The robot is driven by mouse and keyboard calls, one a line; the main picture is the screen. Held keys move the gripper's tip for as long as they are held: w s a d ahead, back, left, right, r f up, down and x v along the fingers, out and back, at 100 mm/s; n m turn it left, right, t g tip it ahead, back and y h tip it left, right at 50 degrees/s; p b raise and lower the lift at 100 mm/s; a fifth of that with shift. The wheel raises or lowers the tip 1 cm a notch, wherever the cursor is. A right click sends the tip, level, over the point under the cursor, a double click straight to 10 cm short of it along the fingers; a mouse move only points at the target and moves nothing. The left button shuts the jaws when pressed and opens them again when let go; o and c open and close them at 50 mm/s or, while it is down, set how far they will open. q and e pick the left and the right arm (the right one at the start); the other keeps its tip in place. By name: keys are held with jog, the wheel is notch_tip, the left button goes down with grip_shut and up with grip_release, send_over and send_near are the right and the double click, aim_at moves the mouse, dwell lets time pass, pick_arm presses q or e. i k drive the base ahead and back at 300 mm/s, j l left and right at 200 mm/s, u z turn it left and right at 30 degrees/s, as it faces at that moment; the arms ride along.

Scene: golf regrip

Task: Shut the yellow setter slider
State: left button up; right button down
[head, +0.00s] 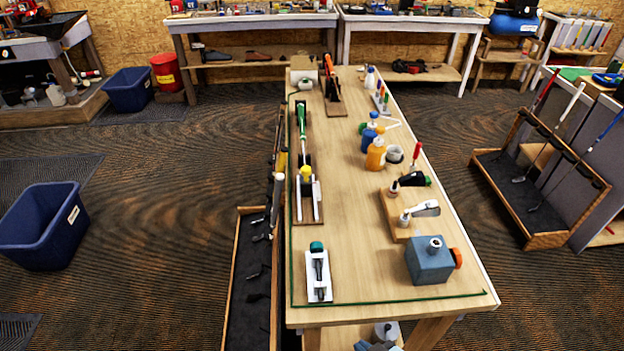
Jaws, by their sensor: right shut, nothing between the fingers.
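The yellow setter slider (306,172) shows as a small yellow knob on a white and black fixture (307,197) at the left side of the workbench. A club with a green grip (301,118) runs along the bench just behind it. I cannot tell from here how far the slider is open. My left gripper is not in view.
On the bench (350,235) stand a blue-grey block (431,261), a white fixture with a green knob (318,275), an orange bottle (376,154) and a wooden stand with tools (396,218). The bench's middle is clear. A club rack (245,290) stands along its left side.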

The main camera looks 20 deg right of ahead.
aim_at(306, 174)
jog(key=l+u, duration=0.3)
jog(key=k+l+u, duration=0.15)
jog(key=l+u, duration=0.15)
jog(key=k+l+u, duration=0.1)
jog(key=l+u, duration=0.2)
jog(key=k+l+u, duration=0.2)
jog(key=l+u, duration=0.15)
